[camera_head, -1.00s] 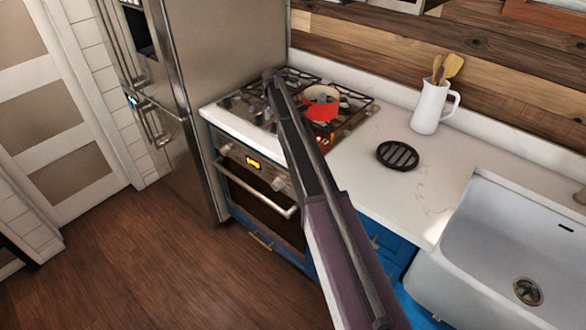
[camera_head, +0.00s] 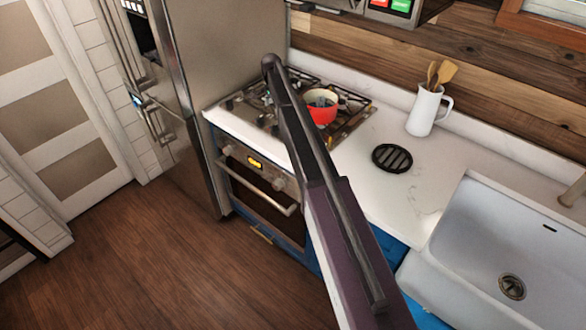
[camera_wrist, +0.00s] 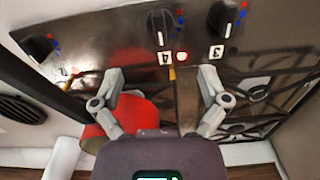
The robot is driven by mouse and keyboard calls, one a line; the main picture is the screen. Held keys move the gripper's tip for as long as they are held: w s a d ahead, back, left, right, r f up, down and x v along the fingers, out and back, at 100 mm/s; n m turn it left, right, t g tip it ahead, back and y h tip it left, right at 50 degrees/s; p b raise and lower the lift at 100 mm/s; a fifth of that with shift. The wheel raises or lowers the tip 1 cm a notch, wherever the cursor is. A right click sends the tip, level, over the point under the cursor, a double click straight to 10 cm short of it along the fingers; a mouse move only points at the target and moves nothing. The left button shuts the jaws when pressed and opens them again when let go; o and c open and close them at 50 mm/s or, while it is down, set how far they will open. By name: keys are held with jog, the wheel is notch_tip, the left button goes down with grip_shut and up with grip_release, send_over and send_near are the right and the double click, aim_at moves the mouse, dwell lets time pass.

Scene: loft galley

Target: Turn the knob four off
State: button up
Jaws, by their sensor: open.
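Knob four is the black knob (camera_wrist: 160,24) with a white pointer line, at the top middle of the wrist view. It sits just above the upside-down "4" label (camera_wrist: 164,58). A small red light (camera_wrist: 182,57) glows beside that label. My gripper (camera_wrist: 160,74) is open and empty, its fingers spread to either side below the label and apart from the knob. Knob three (camera_wrist: 223,18) is to the right, by its "3" label. In the head view my arm crosses the stove (camera_head: 250,122) and hides the gripper and knob four.
A red pot (camera_wrist: 135,112) lies below the left finger in the wrist view; it also shows on the hob in the head view (camera_head: 322,110). Another black knob (camera_wrist: 38,47) is at the left. A black trivet (camera_head: 392,158), white jug (camera_head: 429,110) and sink (camera_head: 490,250) stand right.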

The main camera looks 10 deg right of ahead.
jog(key=shift+r+p, duration=2.45)
jog(key=shift+r, duration=0.3)
jog(key=s+f+n+b, duration=0.3)
jog(key=s, duration=0.8)
jog(key=s+f+n+b, duration=0.2)
jog(key=s+f+b, duration=0.1)
jog(key=s, duration=0.8)
jog(key=s+f+n+b, duration=0.3)
jog(key=s+b, duration=0.1)
jog(key=s, duration=0.7)
jog(key=shift+f+n, duration=0.3)
jog(key=shift+f, duration=0.1)
jog(key=s+n, duration=0.3)
jog(key=s, duration=0.9)
jog(key=shift+s, duration=0.35)
